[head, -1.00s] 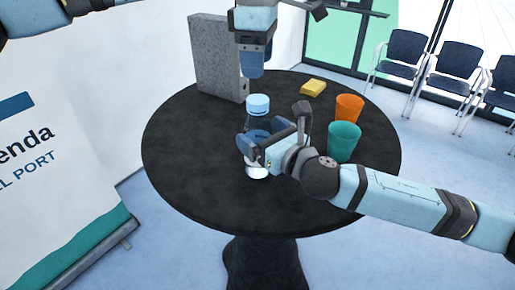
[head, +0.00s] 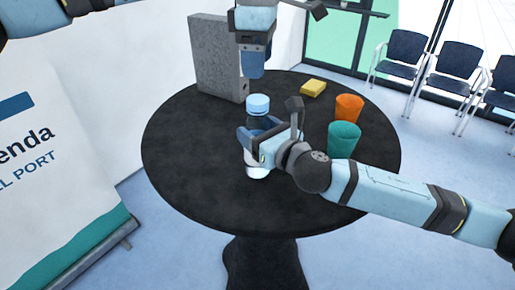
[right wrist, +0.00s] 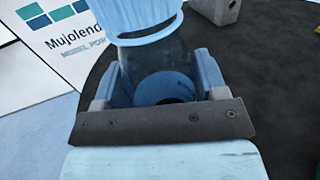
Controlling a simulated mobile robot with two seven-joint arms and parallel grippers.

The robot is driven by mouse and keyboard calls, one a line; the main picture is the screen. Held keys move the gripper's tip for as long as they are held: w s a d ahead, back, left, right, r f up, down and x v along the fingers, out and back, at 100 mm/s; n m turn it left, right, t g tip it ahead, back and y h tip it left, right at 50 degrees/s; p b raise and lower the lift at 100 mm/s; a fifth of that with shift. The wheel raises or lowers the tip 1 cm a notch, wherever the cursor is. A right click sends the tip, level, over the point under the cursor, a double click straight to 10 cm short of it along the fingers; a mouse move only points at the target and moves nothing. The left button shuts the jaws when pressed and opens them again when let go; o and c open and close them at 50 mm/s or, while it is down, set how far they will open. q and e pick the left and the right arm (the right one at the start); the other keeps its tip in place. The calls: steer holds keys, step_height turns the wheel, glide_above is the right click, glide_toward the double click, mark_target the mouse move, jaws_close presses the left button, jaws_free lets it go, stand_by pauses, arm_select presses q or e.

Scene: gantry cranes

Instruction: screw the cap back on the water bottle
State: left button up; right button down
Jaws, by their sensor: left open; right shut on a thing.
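The water bottle (head: 257,170) stands upright on the round black table (head: 195,185). Its light blue cap (head: 258,103) sits at the top of the neck; whether it is threaded on cannot be told. My right gripper (head: 258,140) is shut around the bottle's body, coming from the right. In the right wrist view, the bottle (right wrist: 160,62) is between the fingers, with the cap (right wrist: 150,18) above. My left gripper (head: 252,70) points down above and behind the cap in the picture, open and apart from it.
A grey speckled block (head: 215,60) stands at the back left of the table. A yellow sponge-like block (head: 313,88), an orange cup (head: 348,107) and a teal cup (head: 344,139) stand to the right. The table's front left is clear.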

mark_target(258, 99)
arm_select(q)
steer(key=n, duration=0.6)
steer(key=shift+n, duration=0.3)
steer(key=n, duration=2)
steer(key=shift+f, duration=0.15)
step_height(258, 99, down, 8)
steer(key=shift+r, duration=0.1)
